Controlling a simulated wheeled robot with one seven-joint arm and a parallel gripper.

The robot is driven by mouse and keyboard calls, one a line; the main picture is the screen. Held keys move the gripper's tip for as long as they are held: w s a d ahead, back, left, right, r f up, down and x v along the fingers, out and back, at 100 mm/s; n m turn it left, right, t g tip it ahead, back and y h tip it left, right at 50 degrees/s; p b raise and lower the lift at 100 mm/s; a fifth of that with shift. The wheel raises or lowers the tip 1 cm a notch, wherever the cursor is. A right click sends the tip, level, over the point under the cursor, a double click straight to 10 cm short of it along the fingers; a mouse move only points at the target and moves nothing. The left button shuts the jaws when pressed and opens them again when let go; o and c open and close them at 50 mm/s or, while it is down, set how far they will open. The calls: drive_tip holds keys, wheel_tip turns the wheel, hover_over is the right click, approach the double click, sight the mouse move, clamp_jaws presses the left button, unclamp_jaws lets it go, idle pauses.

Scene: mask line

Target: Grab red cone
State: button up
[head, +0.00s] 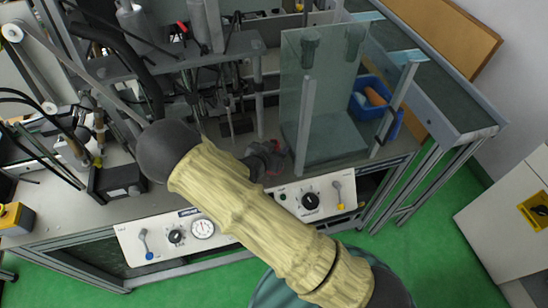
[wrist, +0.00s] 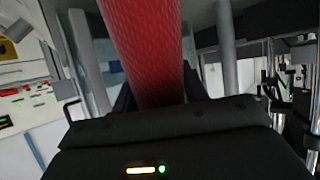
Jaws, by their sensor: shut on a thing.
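The red cone (wrist: 145,45) fills the upper middle of the wrist view, a textured red body rising from between the jaws. My gripper (wrist: 155,97) is shut on it; the dark fingers flank its lower part. The cone's far end runs out of the top of the picture. In the head view my gripper (head: 262,160) is a small dark shape with reddish bits, partly hidden behind my arm, over the front of the machine's worktop. The cone's outline cannot be made out clearly there.
A clear panel (head: 322,90) stands right of my gripper. Behind it a blue bin (head: 362,104) holds an orange thing. Rods and machine parts crowd the left and back. A control panel with knobs (head: 311,201) runs along the front; green floor (head: 450,250) is open at right.

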drive_tip(key=shift+r, duration=0.1)
drive_tip(key=r, duration=0.7)
drive_tip(key=r+b, duration=0.1)
drive_tip(key=r, duration=0.3)
drive_tip(key=shift+s+a+r, duration=0.1)
drive_tip(key=shift+a+r, duration=0.25)
drive_tip(key=shift+a, duration=0.05)
drive_tip(key=s+a+b, duration=0.1)
drive_tip(key=s+a, duration=0.1)
drive_tip(key=a, duration=0.7)
drive_tip(key=s+a, duration=0.3)
drive_tip(key=a, duration=0.6)
drive_tip(key=shift+s+a+f+b, duration=0.15)
drive_tip(key=shift+a+b, duration=0.1)
drive_tip(key=shift+b, duration=0.15)
